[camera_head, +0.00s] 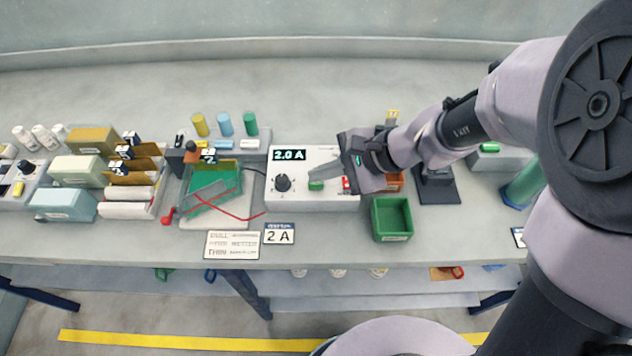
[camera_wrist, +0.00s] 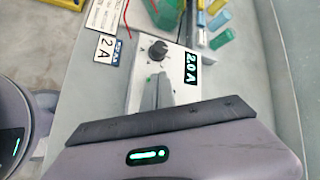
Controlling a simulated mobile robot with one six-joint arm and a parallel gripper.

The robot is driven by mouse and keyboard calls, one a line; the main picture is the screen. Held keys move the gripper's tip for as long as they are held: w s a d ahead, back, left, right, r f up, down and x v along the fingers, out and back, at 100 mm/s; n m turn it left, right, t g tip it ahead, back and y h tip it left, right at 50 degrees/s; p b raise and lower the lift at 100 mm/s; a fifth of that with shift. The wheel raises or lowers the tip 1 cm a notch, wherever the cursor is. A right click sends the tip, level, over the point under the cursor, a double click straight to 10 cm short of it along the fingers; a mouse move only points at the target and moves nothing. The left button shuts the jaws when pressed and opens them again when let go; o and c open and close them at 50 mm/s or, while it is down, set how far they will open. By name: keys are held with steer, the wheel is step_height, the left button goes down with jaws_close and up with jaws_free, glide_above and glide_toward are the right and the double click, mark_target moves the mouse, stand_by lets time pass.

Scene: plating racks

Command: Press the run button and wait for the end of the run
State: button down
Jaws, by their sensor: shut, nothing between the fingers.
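The white power supply box (camera_head: 290,201) stands mid-bench with its display (camera_head: 289,155) lit at 2.0 A. A black knob (camera_head: 282,183) is on its left, a green button (camera_head: 316,185) in the middle and a red button (camera_head: 346,184) on the right. My gripper (camera_head: 311,174) is shut and empty, its fingertips just over the green button; I cannot tell whether they touch it. The knob (camera_wrist: 158,51) and display (camera_wrist: 192,68) show beyond the fingertips.
A tank of green liquid (camera_head: 203,181) with red leads stands left of the box. A green bin (camera_head: 392,219) is at right, and a 2 A card (camera_head: 279,234) lies in front. Coloured cylinders (camera_head: 224,124) stand behind. The rear bench is clear.

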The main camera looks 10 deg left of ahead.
mark_target(321, 184)
steer(key=shift+f+b, duration=0.6)
steer(key=shift+f, duration=0.05)
stand_by(0.7)
steer(key=shift+r, duration=0.1)
steer(key=shift+r+p, duration=0.7)
steer(key=shift+r, duration=0.15)
steer(key=shift+r, duration=0.1)
step_height(321, 184, up, 5)
steer(key=p, duration=0.4)
stand_by(0.5)
